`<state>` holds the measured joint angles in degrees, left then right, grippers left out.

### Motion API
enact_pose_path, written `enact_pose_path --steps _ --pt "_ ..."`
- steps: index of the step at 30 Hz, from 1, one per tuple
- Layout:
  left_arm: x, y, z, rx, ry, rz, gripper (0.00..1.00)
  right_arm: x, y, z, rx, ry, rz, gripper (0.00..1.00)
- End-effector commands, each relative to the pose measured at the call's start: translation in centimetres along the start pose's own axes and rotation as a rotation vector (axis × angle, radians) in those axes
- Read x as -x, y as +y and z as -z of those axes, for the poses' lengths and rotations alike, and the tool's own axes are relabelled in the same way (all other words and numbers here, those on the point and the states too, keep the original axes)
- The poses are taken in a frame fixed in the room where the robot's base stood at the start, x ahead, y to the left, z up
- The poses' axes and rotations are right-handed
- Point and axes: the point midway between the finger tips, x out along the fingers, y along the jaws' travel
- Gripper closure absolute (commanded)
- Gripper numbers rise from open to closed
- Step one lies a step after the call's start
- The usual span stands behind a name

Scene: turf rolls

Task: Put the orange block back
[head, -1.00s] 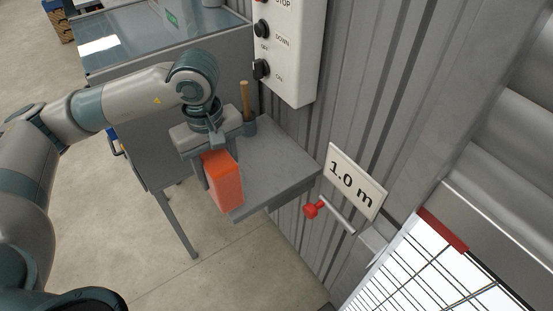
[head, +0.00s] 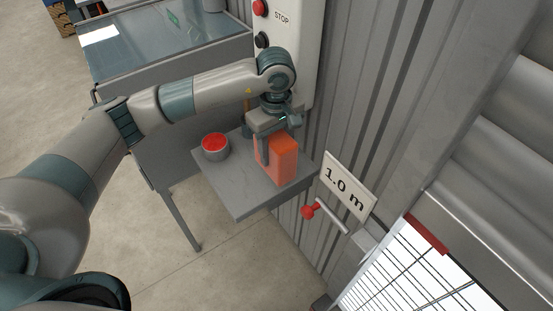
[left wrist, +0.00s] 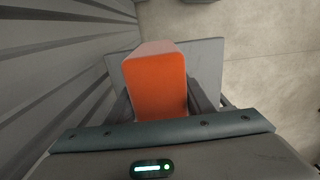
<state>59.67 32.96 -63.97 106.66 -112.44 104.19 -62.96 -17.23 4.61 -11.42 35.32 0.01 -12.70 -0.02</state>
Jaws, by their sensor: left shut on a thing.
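The orange block (head: 283,160) is upright at the right side of a small grey shelf (head: 240,203) fixed to the corrugated wall. My left gripper (head: 270,152) is shut on the block from above. In the left wrist view the block (left wrist: 157,88) sits between the two fingers (left wrist: 160,103), with the grey shelf (left wrist: 207,62) behind it. I cannot tell whether the block's base touches the shelf. My right gripper is not in view.
A grey pot with a red top (head: 215,146) stands on the shelf left of the block. A control box (head: 285,30) hangs above. A "1.0 m" sign (head: 346,187) and a red-ended handle (head: 309,212) are right of the shelf. A glass-topped bench (head: 165,40) stands behind.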

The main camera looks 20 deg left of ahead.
Motion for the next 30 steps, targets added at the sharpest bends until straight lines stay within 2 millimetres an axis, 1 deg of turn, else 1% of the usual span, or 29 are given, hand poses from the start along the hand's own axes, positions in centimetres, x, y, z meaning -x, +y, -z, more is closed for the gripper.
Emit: enact_pose_path --steps 1,6,14,18,20,25,27,30 --pt "-0.7 -0.3 -0.1 0.001 -0.002 0.008 0.82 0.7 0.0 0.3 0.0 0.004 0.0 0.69" --pt "-2.0 -0.2 0.0 0.001 -0.001 0.003 0.82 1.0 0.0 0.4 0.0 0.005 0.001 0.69" --pt "-2.1 -0.2 0.0 0.0 -0.001 0.003 0.82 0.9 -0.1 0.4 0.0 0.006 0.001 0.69" --pt "-2.5 -0.3 0.0 0.001 -0.002 0.005 0.82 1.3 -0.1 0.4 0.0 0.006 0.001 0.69" --pt "-3.0 -0.3 0.0 0.0 -0.002 0.006 0.82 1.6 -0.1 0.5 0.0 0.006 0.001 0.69" --pt "-5.2 -0.4 -0.1 0.001 -0.003 0.006 0.82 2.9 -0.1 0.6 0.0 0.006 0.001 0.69" --pt "-5.3 -0.1 -0.1 0.001 -0.002 0.005 0.82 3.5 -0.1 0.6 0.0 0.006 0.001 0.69" --pt "-5.8 0.1 -0.1 0.0 -0.002 0.003 0.82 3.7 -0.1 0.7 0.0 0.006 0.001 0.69"
